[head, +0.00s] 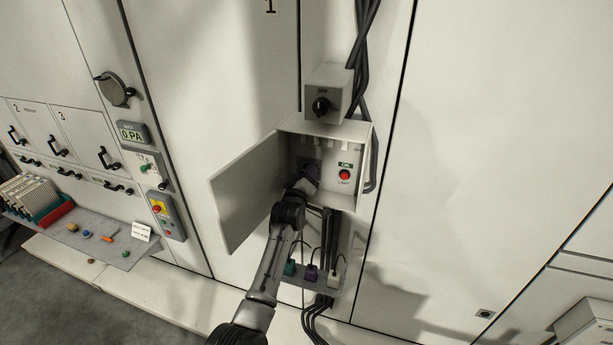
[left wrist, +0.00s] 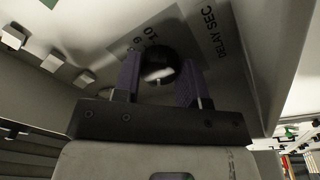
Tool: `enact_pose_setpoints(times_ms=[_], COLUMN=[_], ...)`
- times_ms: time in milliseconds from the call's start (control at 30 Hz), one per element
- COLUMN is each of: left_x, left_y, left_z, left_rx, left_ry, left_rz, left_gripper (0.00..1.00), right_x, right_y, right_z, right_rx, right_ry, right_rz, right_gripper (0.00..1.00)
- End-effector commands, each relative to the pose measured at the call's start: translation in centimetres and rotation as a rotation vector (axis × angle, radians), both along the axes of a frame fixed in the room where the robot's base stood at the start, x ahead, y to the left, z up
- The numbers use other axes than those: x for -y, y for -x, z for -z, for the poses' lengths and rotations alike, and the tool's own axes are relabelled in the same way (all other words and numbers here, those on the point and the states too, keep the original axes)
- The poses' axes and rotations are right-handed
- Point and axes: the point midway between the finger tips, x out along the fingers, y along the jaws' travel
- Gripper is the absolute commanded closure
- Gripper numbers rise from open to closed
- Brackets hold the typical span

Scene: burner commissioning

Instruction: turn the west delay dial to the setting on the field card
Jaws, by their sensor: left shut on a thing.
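The delay dial (left wrist: 158,66) is a dark round knob with a pale, shiny face, on a grey plate marked "DELAY SEC" with numbers such as 10 around it. My left gripper (left wrist: 158,82) is shut on the dial, one purple-padded finger on each side. In the head view my left gripper (head: 304,182) reaches into the open grey control box (head: 325,128) and hides the dial there. The dial's pointer cannot be read. A small white card (head: 142,232) stands on the shelf at left; its text is too small to read. My right gripper is not in view.
The box door (head: 240,195) hangs open to the left of my arm. A red button (head: 344,175) sits right of the gripper, under a green OK display. A black rotary switch (head: 321,106) is above the box. Cables and coloured plugs (head: 311,271) are below.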

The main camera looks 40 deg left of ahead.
Motion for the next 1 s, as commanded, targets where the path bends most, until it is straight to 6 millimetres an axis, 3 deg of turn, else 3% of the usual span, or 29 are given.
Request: enact_pose_setpoints(times_ms=[600,1000], left_x=[-0.24,-0.29], left_y=[0.07,0.11], left_z=[0.07,0.13], left_rx=[-0.193,-0.27], left_ry=[-0.531,-0.744], left_rz=[0.0,0.001], left_gripper=[0.85,0.85], right_x=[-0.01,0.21], right_y=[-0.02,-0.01], right_z=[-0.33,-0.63], right_rx=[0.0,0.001], right_ry=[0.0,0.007], right_rz=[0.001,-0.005], right_gripper=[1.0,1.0])
